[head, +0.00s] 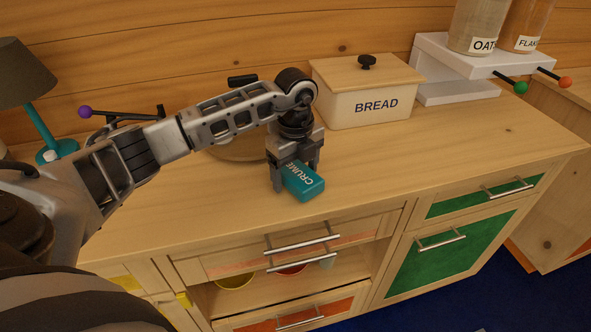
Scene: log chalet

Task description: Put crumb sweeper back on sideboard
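The crumb sweeper is a teal block (305,183) with white letters reading "CRUM". It is at the sideboard top near its front edge, between the fingers of my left gripper (294,180). The fingers point down on either side of it and appear closed on it. I cannot tell whether its underside touches the wood. The sideboard (420,165) has a pale wooden top with drawers and doors below. My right gripper is not in view.
A bread box (362,107) stands behind the gripper. A round wooden item (240,150) is partly hidden behind my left arm. A white dispenser stand (450,70) is at the back right, a teal lamp (42,125) at the left. The top's right part is clear.

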